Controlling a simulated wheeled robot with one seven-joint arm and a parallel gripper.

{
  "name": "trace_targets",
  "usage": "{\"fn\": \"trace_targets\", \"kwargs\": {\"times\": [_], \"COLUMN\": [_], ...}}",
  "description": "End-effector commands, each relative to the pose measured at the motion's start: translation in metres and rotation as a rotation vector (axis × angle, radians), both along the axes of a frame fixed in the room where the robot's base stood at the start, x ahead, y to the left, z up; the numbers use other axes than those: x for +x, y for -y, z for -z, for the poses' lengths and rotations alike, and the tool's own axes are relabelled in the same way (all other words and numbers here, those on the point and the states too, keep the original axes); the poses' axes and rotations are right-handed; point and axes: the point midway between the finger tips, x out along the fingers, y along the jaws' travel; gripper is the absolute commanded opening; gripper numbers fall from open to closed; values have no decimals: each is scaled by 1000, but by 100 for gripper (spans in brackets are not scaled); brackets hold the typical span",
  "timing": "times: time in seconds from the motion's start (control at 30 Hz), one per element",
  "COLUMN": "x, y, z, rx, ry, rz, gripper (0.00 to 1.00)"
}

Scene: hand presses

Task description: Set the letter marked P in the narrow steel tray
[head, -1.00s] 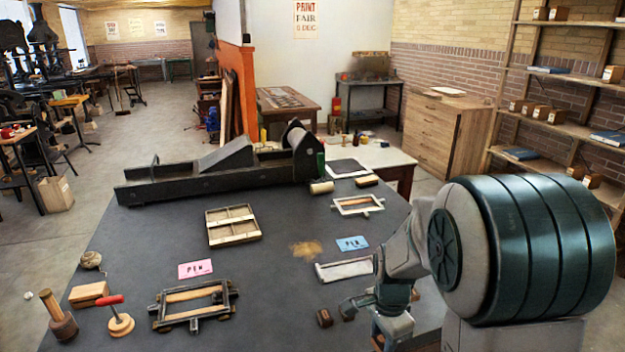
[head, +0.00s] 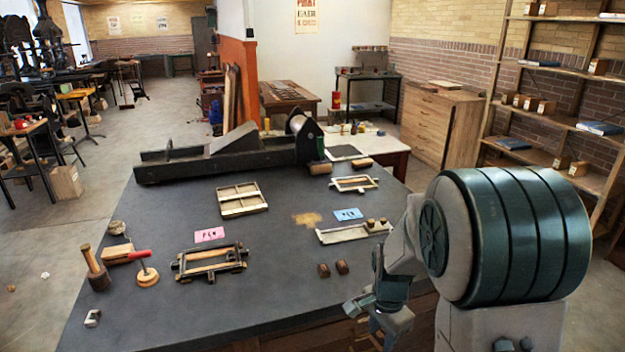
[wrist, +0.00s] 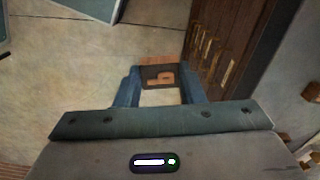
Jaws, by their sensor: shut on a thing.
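My gripper (head: 372,318) is beyond the front edge of the table, to the front right of the tray. In the wrist view my gripper (wrist: 160,88) is shut on a small wooden letter block (wrist: 158,76). Its dark face carries a pale raised letter that looks like a P, turned on its side. The block cannot be made out in the head view. The narrow steel tray (head: 338,236) lies on the table, pale and long. Two small blocks (head: 378,225) stand at its right end. Two loose dark blocks (head: 333,269) sit on the table in front of it.
A blue card (head: 348,214) lies behind the tray and a pink card (head: 209,234) to the left. A wooden frame (head: 209,262), a divided box (head: 242,199) and a long press (head: 230,155) share the table. In the wrist view, floor and drawers (wrist: 222,50) lie below.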

Motion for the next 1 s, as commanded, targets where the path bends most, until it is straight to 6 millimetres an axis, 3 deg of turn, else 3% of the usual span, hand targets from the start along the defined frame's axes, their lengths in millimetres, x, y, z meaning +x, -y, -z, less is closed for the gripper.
{"fn": "trace_targets", "kwargs": {"times": [0.27,0.8,1.0], "x": [12,47,51], "y": [0,0,0], "z": [20,87,98], "rx": [0,3,4], "ry": [-3,-3,-1], "rz": [-215,-925,-1036], "gripper": [15,15,15]}}
